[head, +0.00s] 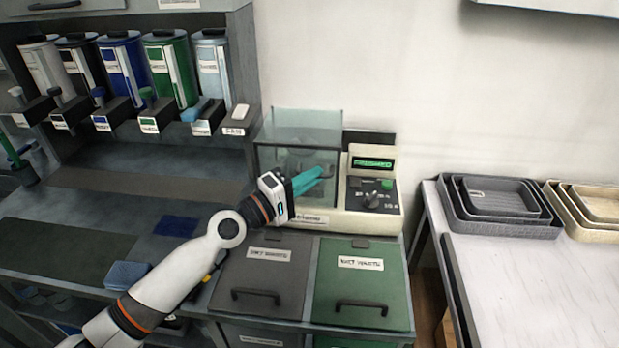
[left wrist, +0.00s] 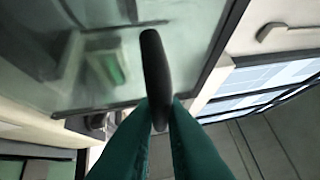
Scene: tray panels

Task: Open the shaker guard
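The shaker guard (head: 298,125) is a clear box-shaped cover on the beige shaker unit (head: 385,218), and its front panel looks closed. My left gripper (head: 316,176) is at the front of the guard. In the left wrist view, the dark guard handle (left wrist: 155,62) runs between the two teal fingers of my left gripper (left wrist: 164,105). The fingers look closed against both sides of the handle. The glass panel (left wrist: 110,65) is just behind it. My right gripper is not in view.
The shaker's control panel (head: 373,185) with a green display is right of the guard. Grey (head: 262,275) and green (head: 362,283) waste lids lie in front. Dispensers (head: 172,70) stand at the left. Trays (head: 500,205) sit on the right table.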

